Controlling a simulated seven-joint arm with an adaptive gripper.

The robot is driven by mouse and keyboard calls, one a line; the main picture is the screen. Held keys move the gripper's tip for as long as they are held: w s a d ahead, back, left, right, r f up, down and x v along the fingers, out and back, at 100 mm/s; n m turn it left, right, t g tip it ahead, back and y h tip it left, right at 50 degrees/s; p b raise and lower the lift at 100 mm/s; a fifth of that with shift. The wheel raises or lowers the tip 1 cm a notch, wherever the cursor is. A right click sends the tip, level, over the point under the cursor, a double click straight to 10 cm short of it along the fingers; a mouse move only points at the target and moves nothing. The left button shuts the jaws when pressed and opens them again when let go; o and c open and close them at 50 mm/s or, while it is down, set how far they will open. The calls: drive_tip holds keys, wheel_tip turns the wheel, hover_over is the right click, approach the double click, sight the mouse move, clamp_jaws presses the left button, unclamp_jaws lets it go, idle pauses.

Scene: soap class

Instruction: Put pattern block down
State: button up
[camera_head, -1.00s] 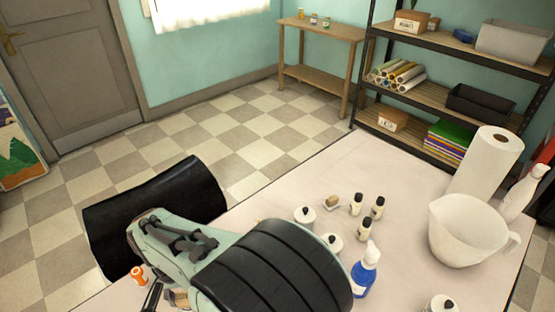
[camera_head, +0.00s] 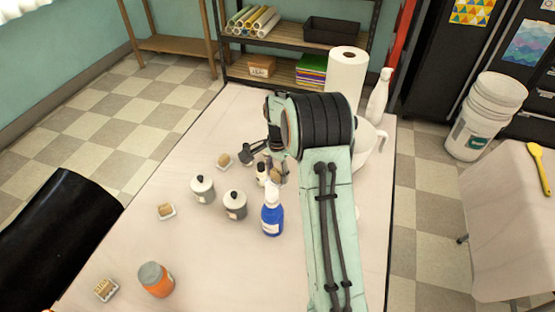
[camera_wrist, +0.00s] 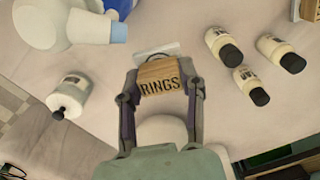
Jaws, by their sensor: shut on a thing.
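The pattern block appears to be the tan wooden block (camera_wrist: 160,72) stamped "RINGS" in the wrist view. My gripper (camera_wrist: 160,84) is shut on it, with one finger at each side. A pale flat piece shows behind the block; I cannot tell whether the block touches it or the table. In the head view my wrist hides most of my gripper (camera_head: 275,165), which is over the far part of the table near the small bottles.
A blue pump bottle (camera_head: 272,217) and two lidded canisters (camera_head: 203,190) (camera_head: 235,205) stand close by. The near middle table is clear.

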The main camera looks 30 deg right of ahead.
hover_over(282, 203)
wheel_tip(282, 203, down, 6)
drive_tip(key=shift+r, duration=0.25)
drive_tip(key=shift+f, duration=2.3)
drive_tip(key=shift+f, duration=0.15)
drive_tip(key=o, duration=1.1)
